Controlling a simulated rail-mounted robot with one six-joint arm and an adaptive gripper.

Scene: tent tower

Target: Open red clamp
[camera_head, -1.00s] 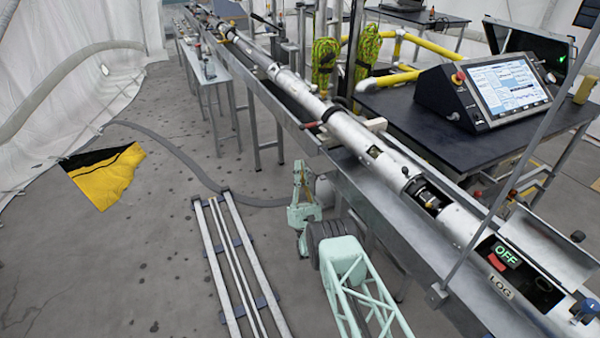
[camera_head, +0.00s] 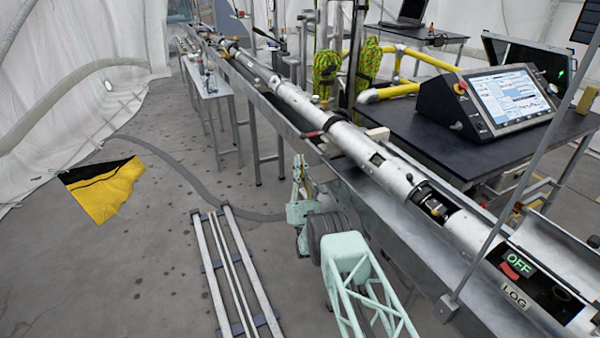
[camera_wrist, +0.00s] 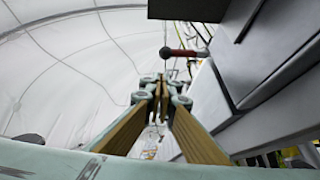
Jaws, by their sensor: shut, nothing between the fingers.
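The red clamp shows as a red handle (camera_head: 309,134) at a dark collar around the silver tube (camera_head: 350,145), on the side of the rail near me. In the wrist view the red handle (camera_wrist: 180,52) sticks out beyond the fingertips, with a dark ball at its end. My gripper (camera_head: 300,160) stands upright beside the rail, a little below the handle and apart from it. In the wrist view the wood-coloured fingers (camera_wrist: 162,88) are closed together with nothing held. The rest of the clamp is too small to make out.
The long metal rail (camera_head: 375,205) runs diagonally beside my arm. A black table (camera_head: 425,130) with a control screen (camera_head: 508,98) stands behind it. Metal bars (camera_head: 232,270) lie on the floor at left. A yellow-black sheet (camera_head: 105,188) lies farther left.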

